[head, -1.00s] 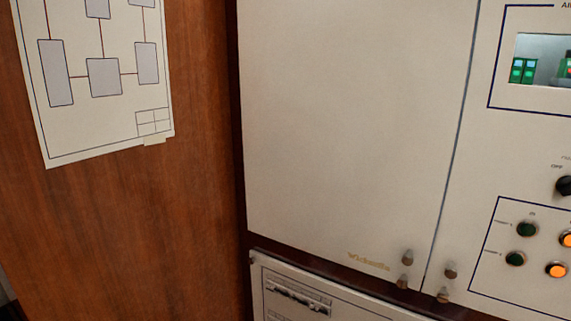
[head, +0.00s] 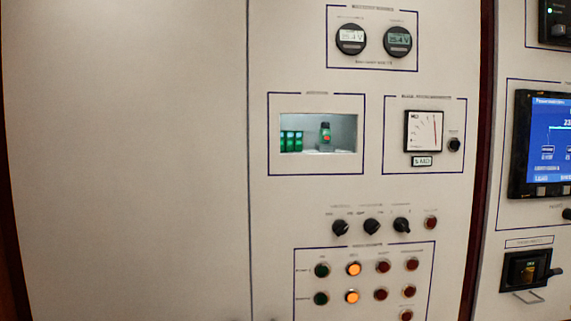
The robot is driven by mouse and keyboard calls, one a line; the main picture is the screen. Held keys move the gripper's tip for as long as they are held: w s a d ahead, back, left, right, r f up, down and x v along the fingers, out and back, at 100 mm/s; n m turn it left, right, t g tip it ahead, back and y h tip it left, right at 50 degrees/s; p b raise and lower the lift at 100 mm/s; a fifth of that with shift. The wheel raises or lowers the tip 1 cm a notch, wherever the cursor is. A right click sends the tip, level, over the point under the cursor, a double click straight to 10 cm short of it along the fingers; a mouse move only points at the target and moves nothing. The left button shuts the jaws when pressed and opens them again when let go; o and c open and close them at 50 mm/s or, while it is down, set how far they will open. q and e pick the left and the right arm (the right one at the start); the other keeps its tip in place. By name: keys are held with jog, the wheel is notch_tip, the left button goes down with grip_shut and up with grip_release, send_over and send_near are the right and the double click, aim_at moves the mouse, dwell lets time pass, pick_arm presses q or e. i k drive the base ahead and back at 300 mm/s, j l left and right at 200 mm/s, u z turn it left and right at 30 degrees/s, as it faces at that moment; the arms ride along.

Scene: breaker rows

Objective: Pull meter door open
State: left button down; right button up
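A cream panel door (head: 350,240) carries round meters (head: 351,39), a square dial meter (head: 423,132) and a small window (head: 319,133) with green devices behind it. It looks shut, flush with a plain cream panel (head: 125,160) to its left; a thin vertical seam runs between them. I cannot tell for sure whether this is the meter door. No handle is clearly visible on it. Neither of my grippers is in view.
Three black rotary knobs (head: 371,227) and several round buttons and lamps (head: 352,269) sit low on the panel. A neighbouring cabinet at the right has a blue screen (head: 549,145) and a black breaker switch (head: 527,269).

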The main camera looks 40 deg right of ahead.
aim_at(408, 71)
jog(key=z, duration=1.55)
